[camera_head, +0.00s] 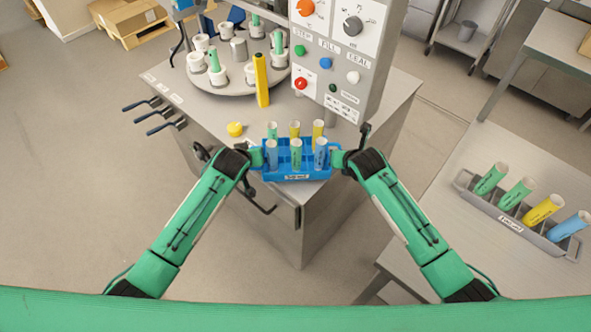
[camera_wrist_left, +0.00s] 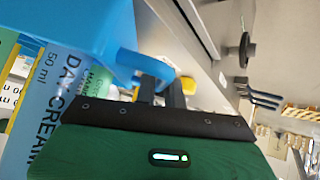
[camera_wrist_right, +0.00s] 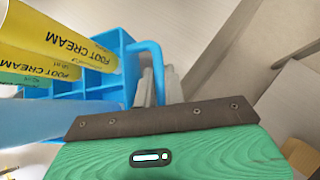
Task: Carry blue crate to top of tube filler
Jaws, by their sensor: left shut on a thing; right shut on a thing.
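The blue crate (camera_head: 300,172) is held level between my two grippers at the front edge of the tube filler (camera_head: 372,112). Several tubes stand in it, blue, green and yellow. My left gripper (camera_head: 254,160) is shut on the crate's left handle, which shows in the left wrist view (camera_wrist_left: 150,62). My right gripper (camera_head: 341,160) is shut on the right handle, which shows in the right wrist view (camera_wrist_right: 157,70). I cannot tell whether the crate's underside touches the filler's top.
On the filler top are a yellow cap (camera_head: 235,129), a yellow post (camera_head: 261,80) and a round turntable (camera_head: 222,88) with white holders. The control panel (camera_head: 345,50) rises behind the crate. A grey tray of tubes (camera_head: 515,222) stands on the right table (camera_head: 450,240).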

